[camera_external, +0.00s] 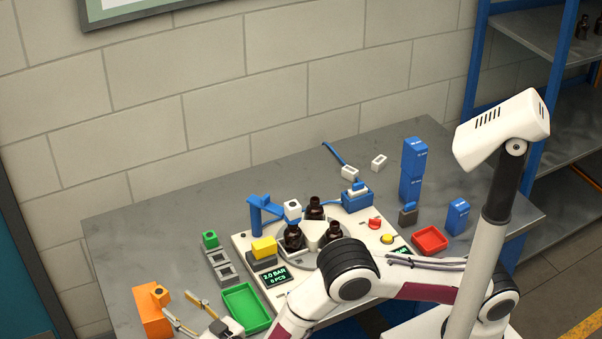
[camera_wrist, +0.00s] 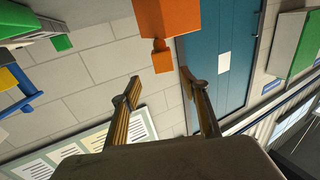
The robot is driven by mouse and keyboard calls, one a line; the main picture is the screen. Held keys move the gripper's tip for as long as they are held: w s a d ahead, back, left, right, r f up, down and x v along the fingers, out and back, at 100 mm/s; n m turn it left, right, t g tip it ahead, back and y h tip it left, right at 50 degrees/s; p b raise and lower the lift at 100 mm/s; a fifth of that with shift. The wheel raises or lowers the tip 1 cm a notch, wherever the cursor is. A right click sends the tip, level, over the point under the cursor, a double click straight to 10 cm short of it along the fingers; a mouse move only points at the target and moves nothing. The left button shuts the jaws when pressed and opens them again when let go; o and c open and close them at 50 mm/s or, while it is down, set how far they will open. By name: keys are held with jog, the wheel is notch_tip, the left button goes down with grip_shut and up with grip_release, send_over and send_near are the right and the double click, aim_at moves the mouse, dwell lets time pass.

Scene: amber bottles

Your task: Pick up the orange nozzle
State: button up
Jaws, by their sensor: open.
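The orange nozzle (camera_external: 161,294) is a small orange block at the top of a larger orange holder (camera_external: 152,318) at the table's front left. In the wrist view, the nozzle (camera_wrist: 162,61) appears below the orange holder (camera_wrist: 168,16), joined to it by a narrow neck. My gripper (camera_external: 180,305) is open and empty, just right of the nozzle in the external view. In the wrist view, my gripper (camera_wrist: 160,80) has its two fingers spread, with the nozzle lined up between and beyond the tips. I see no contact.
A green tray (camera_external: 246,307) and a grey rack (camera_external: 221,266) with a green block (camera_external: 210,239) stand right of the holder. The white machine plate (camera_external: 243,246) carries brown bottles (camera_external: 294,237). A red tray (camera_external: 430,239) stands farther right. The table's left edge is near the holder.

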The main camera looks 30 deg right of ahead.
aim_at(164, 298)
jog(key=shift+w, duration=0.1)
jog(key=shift+x, duration=1.25)
jog(key=shift+a, duration=0.1)
jog(key=shift+w+a+f, duration=0.1)
jog(key=shift+w+a, duration=0.35)
jog(key=shift+w, duration=0.2)
jog(key=shift+w+a+f, duration=0.15)
jog(key=shift+w+a, duration=0.35)
jog(key=shift+w, duration=0.15)
jog(key=shift+x, duration=1)
jog(key=c, duration=1.2)
jog(key=shift+r, duration=0.15)
